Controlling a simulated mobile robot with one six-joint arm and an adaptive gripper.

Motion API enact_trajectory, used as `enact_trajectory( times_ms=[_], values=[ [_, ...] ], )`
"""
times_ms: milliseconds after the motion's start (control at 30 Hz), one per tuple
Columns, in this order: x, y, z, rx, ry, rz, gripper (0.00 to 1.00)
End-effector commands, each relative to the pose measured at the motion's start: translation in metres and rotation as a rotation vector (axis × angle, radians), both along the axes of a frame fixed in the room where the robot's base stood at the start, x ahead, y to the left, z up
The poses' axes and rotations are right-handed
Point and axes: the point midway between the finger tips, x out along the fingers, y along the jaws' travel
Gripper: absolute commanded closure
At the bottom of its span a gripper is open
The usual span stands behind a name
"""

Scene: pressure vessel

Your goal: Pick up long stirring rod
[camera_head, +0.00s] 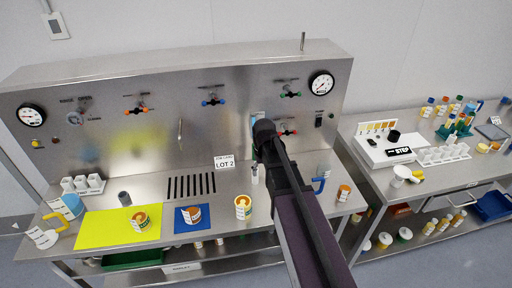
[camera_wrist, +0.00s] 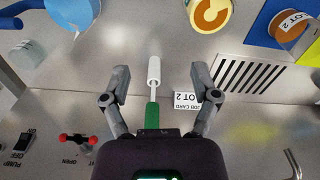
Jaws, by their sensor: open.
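A slim rod with a white end (camera_wrist: 153,70), a thin neck and a green shaft (camera_wrist: 152,116) shows in the wrist view; it looks like the stirring rod. Its lower part is hidden behind my gripper's body. My gripper (camera_wrist: 160,76) is open, with one finger on each side of the rod and a clear gap to both. In the head view a small white piece (camera_head: 254,175) shows beside my wrist, probably the same rod. There my own arm hides the fingers and most of the rod.
A job card (camera_wrist: 187,100) stands close to the right finger. A blue container (camera_wrist: 73,12) and an orange-labelled jar (camera_wrist: 210,13) stand on the steel bench. The panel with valves (camera_head: 212,101) rises behind. A second bench (camera_head: 430,170) stands at the right.

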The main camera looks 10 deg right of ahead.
Motion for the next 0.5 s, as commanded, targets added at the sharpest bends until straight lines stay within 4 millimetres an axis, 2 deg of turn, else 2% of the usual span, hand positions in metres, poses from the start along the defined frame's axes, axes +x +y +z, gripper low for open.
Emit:
enact_trajectory(
  times_ms=[33,100,300,500],
  values=[
    [0.02,0.0,0.02,0.0,0.0,0.013,0.22],
    [0.038,0.0,0.034,0.0,0.0,0.032,0.22],
    [0.088,-0.001,0.071,0.0,0.0,0.088,0.22],
    [0.127,-0.001,0.098,0.0,0.0,0.132,0.22]
  ],
)
